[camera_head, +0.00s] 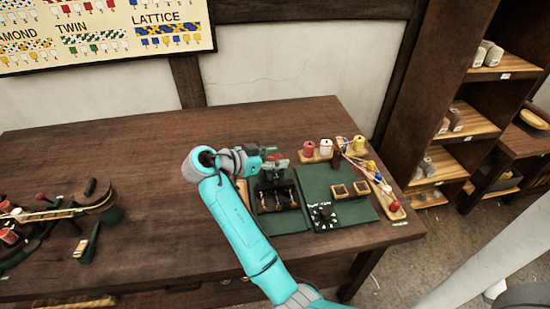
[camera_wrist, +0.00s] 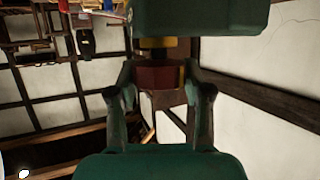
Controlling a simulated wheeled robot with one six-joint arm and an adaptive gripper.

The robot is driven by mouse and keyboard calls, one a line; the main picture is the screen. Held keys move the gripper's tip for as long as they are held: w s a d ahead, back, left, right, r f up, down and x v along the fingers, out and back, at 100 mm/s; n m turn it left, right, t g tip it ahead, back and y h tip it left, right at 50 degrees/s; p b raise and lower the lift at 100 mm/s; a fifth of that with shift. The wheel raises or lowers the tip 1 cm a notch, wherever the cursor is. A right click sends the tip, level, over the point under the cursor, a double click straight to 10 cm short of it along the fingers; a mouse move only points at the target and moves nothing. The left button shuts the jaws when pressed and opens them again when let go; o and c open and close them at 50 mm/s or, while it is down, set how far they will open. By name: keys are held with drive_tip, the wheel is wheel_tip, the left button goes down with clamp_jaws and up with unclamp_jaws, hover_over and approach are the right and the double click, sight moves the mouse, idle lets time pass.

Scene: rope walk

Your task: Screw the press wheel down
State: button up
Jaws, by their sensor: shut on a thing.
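My gripper (camera_head: 277,163) is at the press's far upper edge, reaching in from the left. In the wrist view my gripper (camera_wrist: 160,70) has its two fingers on either side of a dark red part (camera_wrist: 158,78), which I take to be the press wheel. It is shut on it. A yellowish piece (camera_wrist: 157,43) and a large green body (camera_wrist: 200,15) sit beyond the fingertips. The wheel's full outline and its thread are hidden.
Tools and cord (camera_head: 60,212) lie at left. The bench middle (camera_head: 140,150) is clear.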

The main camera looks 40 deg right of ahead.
sight(275, 158)
drive_tip(key=shift+f+m+g+y, duration=0.1)
drive_tip(key=shift+m+g+y, duration=0.2)
drive_tip(key=shift+m+g, duration=0.4)
drive_tip(key=o, duration=1.2)
wheel_tip(275, 158, up, 10)
drive_tip(key=shift+d, duration=0.1)
